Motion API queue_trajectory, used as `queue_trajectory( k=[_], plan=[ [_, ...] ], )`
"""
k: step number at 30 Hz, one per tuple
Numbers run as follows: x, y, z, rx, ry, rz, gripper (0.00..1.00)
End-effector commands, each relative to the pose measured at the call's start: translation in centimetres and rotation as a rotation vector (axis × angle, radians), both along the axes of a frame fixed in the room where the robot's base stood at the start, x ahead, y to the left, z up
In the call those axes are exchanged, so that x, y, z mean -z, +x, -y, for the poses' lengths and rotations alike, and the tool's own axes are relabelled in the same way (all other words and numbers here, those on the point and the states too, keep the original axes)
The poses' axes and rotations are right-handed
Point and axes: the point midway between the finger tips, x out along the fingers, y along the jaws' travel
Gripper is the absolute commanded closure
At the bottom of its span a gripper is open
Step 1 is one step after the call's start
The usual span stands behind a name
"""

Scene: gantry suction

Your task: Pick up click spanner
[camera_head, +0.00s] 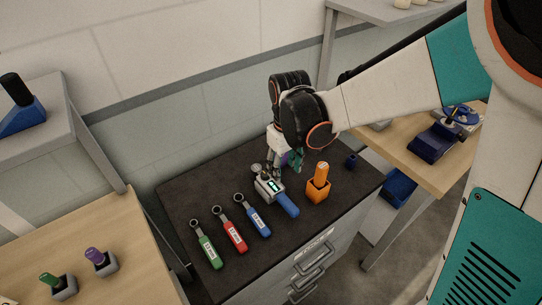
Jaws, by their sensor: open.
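A tool that looks like the click spanner (286,204) lies on the dark top of the drawer cabinet (240,268). It has a round grey head, a grey body with a small lit display, and a blue handle pointing to the lower right. My gripper (282,168) is open and points down just above and behind its head and body. The fingers partly overlap the tool in the view, so I cannot tell whether they touch it.
Green (208,250), red (234,236) and blue (258,221) ring spanners lie in a row to the left. An orange tool in a holder (318,184) stands close on the right. A wooden table (455,180) with several devices is farther right.

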Motion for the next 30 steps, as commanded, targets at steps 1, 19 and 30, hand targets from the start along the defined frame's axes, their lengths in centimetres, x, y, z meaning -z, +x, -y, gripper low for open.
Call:
queue_trajectory(
  k=[1,19,30],
  plan=[
    [0.5,-0.1,-0.2,-0.007,-0.002,-0.007,0.52],
    [8.9,-0.3,-0.2,-0.008,-0.004,-0.011,0.52],
    [12.8,-0.8,-0.2,-0.008,-0.004,-0.011,0.52]
  ],
)
